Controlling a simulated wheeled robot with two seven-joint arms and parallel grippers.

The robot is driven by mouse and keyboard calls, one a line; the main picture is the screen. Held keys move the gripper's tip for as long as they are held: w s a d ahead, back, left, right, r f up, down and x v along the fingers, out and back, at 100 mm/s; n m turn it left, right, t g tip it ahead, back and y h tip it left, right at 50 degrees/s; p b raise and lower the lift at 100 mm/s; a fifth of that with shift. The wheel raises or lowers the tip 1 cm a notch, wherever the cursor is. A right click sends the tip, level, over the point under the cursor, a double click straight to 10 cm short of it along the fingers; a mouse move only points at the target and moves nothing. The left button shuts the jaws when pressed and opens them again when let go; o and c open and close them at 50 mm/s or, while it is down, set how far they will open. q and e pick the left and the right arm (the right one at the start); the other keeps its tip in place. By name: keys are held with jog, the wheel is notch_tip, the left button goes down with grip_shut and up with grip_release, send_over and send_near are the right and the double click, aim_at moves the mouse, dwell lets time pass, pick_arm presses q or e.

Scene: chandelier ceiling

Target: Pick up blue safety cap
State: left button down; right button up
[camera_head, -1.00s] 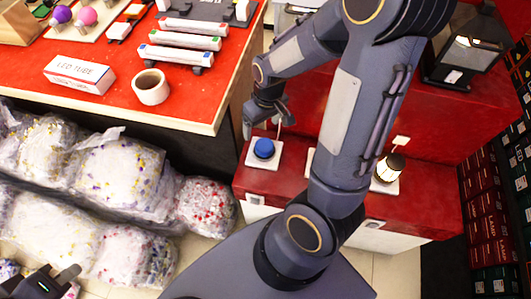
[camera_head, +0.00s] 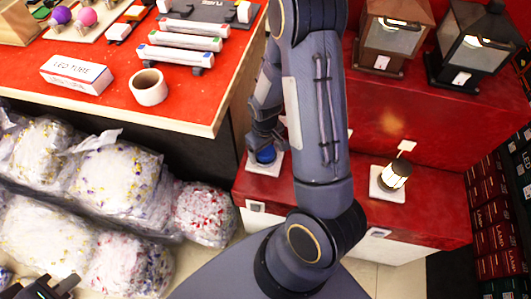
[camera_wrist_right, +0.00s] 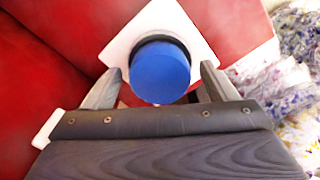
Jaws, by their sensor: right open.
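The blue safety cap (camera_head: 265,154) sits on a white square plate (camera_head: 258,168) on the red ledge, partly hidden by my right gripper in the head view. In the right wrist view the round blue cap (camera_wrist_right: 160,72) lies between the two fingers of my right gripper (camera_wrist_right: 161,76), with the white plate (camera_wrist_right: 180,14) around and behind it. The right gripper is open, with gaps visible between the fingers and the cap. My left gripper (camera_head: 52,284) is at the bottom left corner of the head view, partly cut off, over the wrapped bags and away from the cap.
A small lamp (camera_head: 396,175) stands on another white plate to the right on the red ledge (camera_head: 425,215). Two lanterns (camera_head: 395,35) stand on the raised red step behind. A red-topped table (camera_head: 110,100) with a tape roll (camera_head: 149,87) is at left, above bulky bags (camera_head: 115,180).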

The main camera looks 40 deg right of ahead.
jog(key=shift+c, duration=0.5)
jog(key=c, duration=1)
jog(key=shift+o, duration=0.2)
jog(key=shift+r, duration=0.1)
